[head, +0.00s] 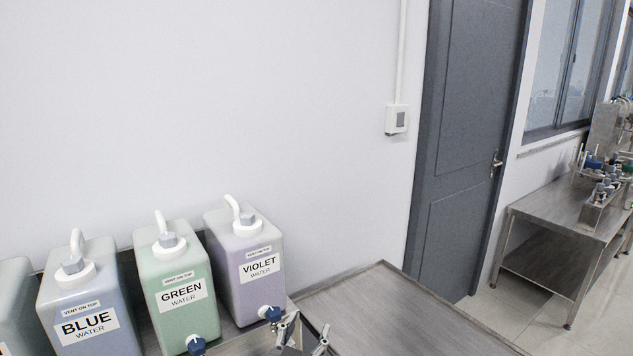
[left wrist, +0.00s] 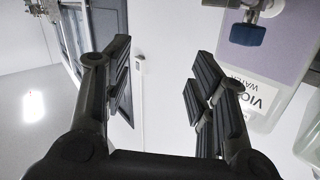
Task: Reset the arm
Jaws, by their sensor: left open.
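My left gripper (head: 305,334) shows at the bottom edge of the head view, just right of the violet water container's tap. Its two fingers are apart with nothing between them. In the left wrist view the open gripper (left wrist: 162,78) shows large and empty. The violet water container (head: 246,262) stands upright in the head view and fills the right side of the left wrist view (left wrist: 285,60), beside the fingers. The rest of my left arm is below the head view. My right gripper is in neither view.
Green (head: 178,285) and blue (head: 88,310) water containers stand left of the violet one, with another partly cut off. A bare metal tabletop (head: 395,312) lies to the right. Beyond are a grey door (head: 462,140) and a steel bench (head: 555,215) with equipment.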

